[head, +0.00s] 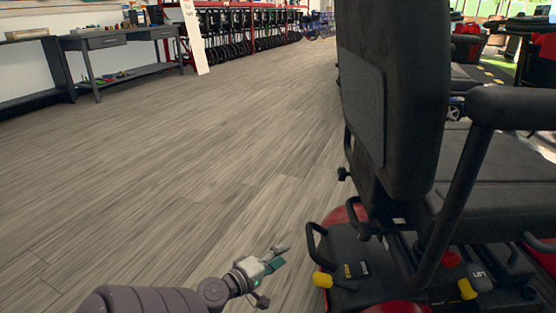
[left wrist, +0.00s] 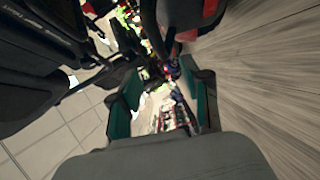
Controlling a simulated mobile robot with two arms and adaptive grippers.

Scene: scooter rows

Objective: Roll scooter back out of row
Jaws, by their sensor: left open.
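A mobility scooter stands close on the right in the head view, with a black padded seat back (head: 395,95), a black armrest (head: 515,106) and a red rear body with yellow-tipped levers (head: 322,280). A black loop handle (head: 316,240) rises from its rear. My left gripper (head: 277,261) is open and empty, left of the scooter's rear and apart from it. In the left wrist view my gripper's green-padded fingers (left wrist: 160,80) stand apart with nothing between them. Dark scooter parts show beyond and left of them. My right gripper is not in view.
Wide bare wood floor (head: 170,190) lies left of the scooter. A workbench (head: 120,50) and a white leaning board (head: 194,37) stand along the left wall. A red rack with wheels (head: 245,30) is at the back. More scooters (head: 470,40) stand beyond on the right.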

